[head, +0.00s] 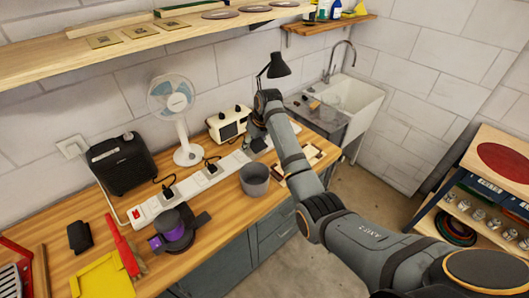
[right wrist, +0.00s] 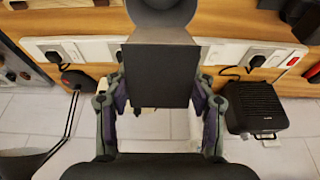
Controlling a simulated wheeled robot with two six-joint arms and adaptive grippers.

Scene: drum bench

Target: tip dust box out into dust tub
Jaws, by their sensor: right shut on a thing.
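My right gripper (head: 256,143) is over the back of the bench, near the power strip. In the right wrist view its two purple-padded fingers (right wrist: 160,100) are shut on the sides of the dust box (right wrist: 158,75), a dark, flat-faced box. In the head view the box is small and hard to tell from the gripper. The dust tub (head: 255,180), a grey round tub, stands upright on the bench, just in front of the gripper and apart from it. My left gripper is not in view.
A purple and black sander (head: 172,229), a yellow dustpan (head: 104,277) and a red brush (head: 122,245) lie at the left. A white power strip (head: 190,184), fan (head: 173,105), black box (head: 121,160), cream radio (head: 229,123) and lamp (head: 275,68) line the back.

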